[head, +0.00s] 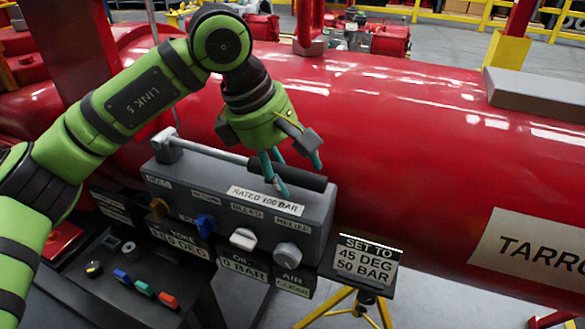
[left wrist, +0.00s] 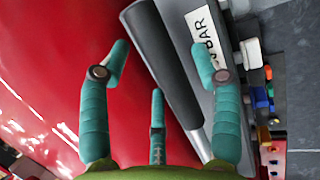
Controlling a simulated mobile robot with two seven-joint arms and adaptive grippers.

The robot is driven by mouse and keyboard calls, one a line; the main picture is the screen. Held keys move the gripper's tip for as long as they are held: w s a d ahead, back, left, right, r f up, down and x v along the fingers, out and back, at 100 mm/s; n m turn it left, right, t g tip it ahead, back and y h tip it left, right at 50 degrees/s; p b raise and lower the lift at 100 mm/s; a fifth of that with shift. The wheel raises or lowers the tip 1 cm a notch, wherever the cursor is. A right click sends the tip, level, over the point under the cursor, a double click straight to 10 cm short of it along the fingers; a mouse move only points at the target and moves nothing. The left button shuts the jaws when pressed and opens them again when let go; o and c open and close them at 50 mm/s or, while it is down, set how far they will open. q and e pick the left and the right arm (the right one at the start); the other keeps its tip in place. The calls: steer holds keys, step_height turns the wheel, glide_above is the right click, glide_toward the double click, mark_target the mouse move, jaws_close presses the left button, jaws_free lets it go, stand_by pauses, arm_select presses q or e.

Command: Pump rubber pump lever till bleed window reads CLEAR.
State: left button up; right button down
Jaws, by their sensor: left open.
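The pump lever is a silver rod with a black rubber grip (head: 303,179), lying along the top of a grey valve box (head: 318,215). The grip also shows in the left wrist view (left wrist: 165,60). My left gripper (head: 292,172) is open over the grip; its teal fingers (left wrist: 160,62) are spread, with the grip running between them. Whether any finger touches it I cannot tell. Below the box, the plate marked AIR (head: 292,282) reads CLEAR. The plate marked OIL (head: 243,266) reads 0 BAR. My right gripper is not in view.
A large red tank (head: 420,130) lies close behind. A sign (head: 367,260) reads SET TO 45 DEG 50 BAR. A dark bench (head: 110,300) holds coloured pieces.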

arm_select(q)
steer(key=v, duration=1.1)
